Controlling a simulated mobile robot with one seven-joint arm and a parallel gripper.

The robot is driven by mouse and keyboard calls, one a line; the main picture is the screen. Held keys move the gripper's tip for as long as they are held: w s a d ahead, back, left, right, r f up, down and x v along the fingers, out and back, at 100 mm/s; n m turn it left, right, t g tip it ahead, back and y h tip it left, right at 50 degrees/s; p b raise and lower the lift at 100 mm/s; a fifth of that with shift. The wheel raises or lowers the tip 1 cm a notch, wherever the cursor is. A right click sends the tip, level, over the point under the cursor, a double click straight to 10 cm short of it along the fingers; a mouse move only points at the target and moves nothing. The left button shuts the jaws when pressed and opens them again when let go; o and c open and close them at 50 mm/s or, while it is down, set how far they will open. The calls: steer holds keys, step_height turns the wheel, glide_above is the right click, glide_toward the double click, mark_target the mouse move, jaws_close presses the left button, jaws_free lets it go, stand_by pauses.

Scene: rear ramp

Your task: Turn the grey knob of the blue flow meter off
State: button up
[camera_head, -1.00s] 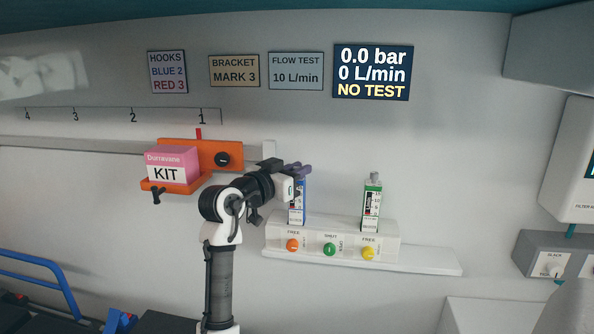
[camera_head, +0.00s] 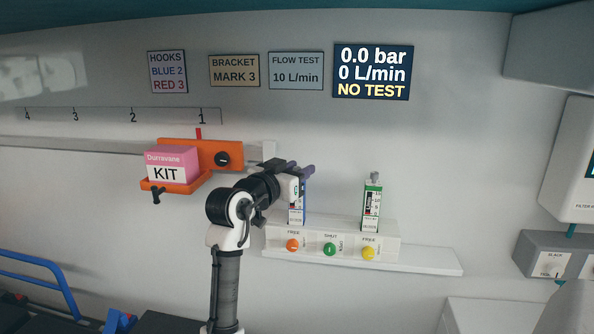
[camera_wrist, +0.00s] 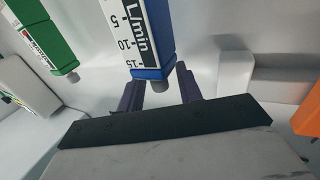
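The blue flow meter (camera_head: 298,212) stands upright on the left of the white wall unit (camera_head: 345,236); my gripper (camera_head: 303,169) is at its top and hides its knob in the head view. In the wrist view the blue flow meter (camera_wrist: 150,45) appears upside down, with its grey knob (camera_wrist: 158,85) at its end. The purple fingers of my gripper (camera_wrist: 158,92) are apart, one on either side of the grey knob, with gaps visible. I cannot tell how deep the knob sits between them.
A green flow meter (camera_head: 371,207) with a grey knob stands to the right. Orange, green and yellow buttons line the unit's front. An orange bracket (camera_head: 228,155) with a pink kit box (camera_head: 172,164) is at left. The wall display (camera_head: 372,72) reads 0.0 bar, 0 L/min, NO TEST.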

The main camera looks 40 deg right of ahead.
steer(key=shift+a, duration=0.1)
steer(key=b+v, duration=0.4)
steer(key=v, duration=0.9)
steer(key=shift+s+a+b, duration=0.15)
steer(key=shift+a+b, duration=0.15)
